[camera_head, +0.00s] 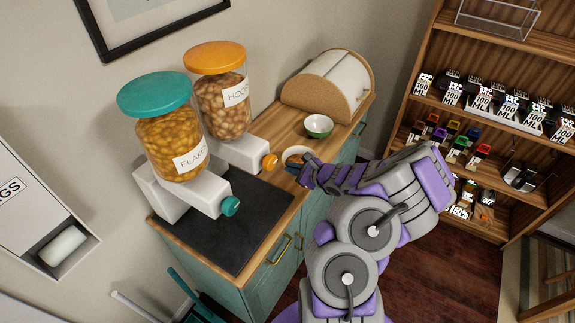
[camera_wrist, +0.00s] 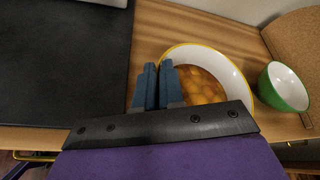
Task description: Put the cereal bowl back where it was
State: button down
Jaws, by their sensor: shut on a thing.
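The cereal bowl (camera_wrist: 240,80), white with a yellow rim, has orange-yellow cereal in it. In the wrist view it is at the middle, partly covered by my gripper (camera_wrist: 158,68). My gripper's two blue fingers are close together on the bowl's left rim. In the head view the bowl (camera_head: 290,151) shows as a small pale ring at the counter's front edge, with my gripper (camera_head: 303,167) at its near side. I cannot tell if the bowl rests on the wood or is slightly above it.
A green bowl (camera_head: 318,126) stands behind, beside a bread box (camera_head: 322,98). Two cereal dispensers, teal-lidded (camera_head: 168,135) and orange-lidded (camera_head: 218,95), stand to the left by a black mat (camera_head: 238,222). A stocked shelf (camera_head: 480,45) is at right.

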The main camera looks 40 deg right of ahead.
aim_at(285, 155)
jog(key=w, duration=0.1)
jog(key=w+d, duration=0.1)
jog(key=w, duration=0.1)
jog(key=w+d+f, duration=0.1)
jog(key=shift+w+d, duration=0.25)
jog(key=shift+w, duration=0.1)
jog(key=shift+w+d+r, duration=0.1)
jog(key=shift+w+d, duration=0.1)
jog(key=shift+w, duration=0.1)
jog(key=shift+w+r, duration=0.1)
jog(key=shift+w, duration=0.3)
notch_tip(285, 155, down, 4)
jog(key=shift+w+a+r+b, duration=0.1)
jog(key=shift+b, duration=0.65)
jog(key=shift+r, duration=0.1)
jog(key=c, duration=1.3)
grip_release()
jog(key=shift+o, duration=0.3)
